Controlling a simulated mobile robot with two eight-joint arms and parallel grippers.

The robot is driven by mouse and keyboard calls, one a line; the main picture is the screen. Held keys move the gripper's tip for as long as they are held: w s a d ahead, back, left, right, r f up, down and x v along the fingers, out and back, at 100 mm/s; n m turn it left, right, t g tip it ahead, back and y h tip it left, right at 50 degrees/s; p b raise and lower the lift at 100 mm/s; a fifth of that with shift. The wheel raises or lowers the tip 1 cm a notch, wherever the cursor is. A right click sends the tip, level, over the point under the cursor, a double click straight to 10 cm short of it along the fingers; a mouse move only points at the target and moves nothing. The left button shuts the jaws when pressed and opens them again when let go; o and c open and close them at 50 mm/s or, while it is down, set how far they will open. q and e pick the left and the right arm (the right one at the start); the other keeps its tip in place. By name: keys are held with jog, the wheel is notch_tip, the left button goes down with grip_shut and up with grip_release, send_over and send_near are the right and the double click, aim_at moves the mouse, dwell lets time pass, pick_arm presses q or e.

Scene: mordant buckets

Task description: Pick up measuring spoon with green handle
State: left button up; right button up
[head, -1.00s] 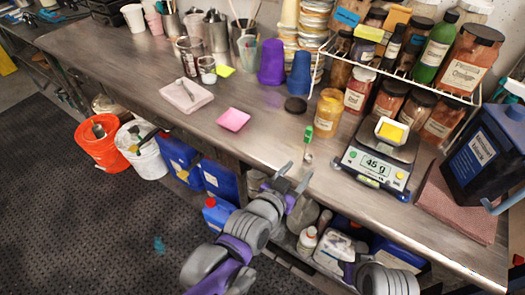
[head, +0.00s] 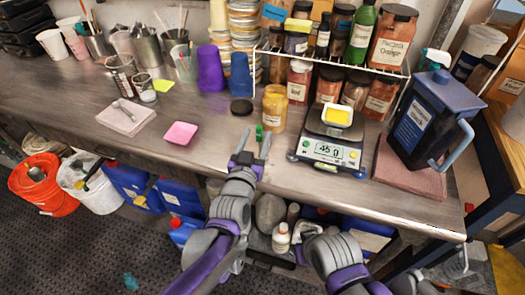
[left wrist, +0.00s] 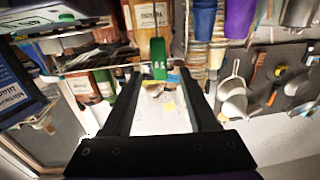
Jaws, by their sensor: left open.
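The measuring spoon's green handle (head: 259,132) shows at the bench's front part, left of the scale. Its lower part is hidden by my gripper in the head view. My left gripper (head: 252,146) is open at the bench's front edge, its fingertips close to the green handle. In the left wrist view the green handle (left wrist: 158,58) stands out in the gap between the two open fingers (left wrist: 157,85), nearer their tips. I cannot tell if either finger touches it. My right arm shows low in the head view, but its gripper does not.
A digital scale (head: 331,151) with a yellow-filled tray stands to the right. A yellow jar (head: 274,108) and a dark lid (head: 241,107) are just behind the spoon. A pink dish (head: 180,133) lies to the left, with bare bench between. A blue jug (head: 425,120) stands far right.

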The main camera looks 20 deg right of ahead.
aim_at(259, 131)
pick_arm(q)
jog(key=x, duration=0.3)
jog(key=shift+w+d+r, duration=0.1)
jog(key=shift+w+r, duration=0.05)
jog(key=shift+w, duration=0.2)
grip_shut()
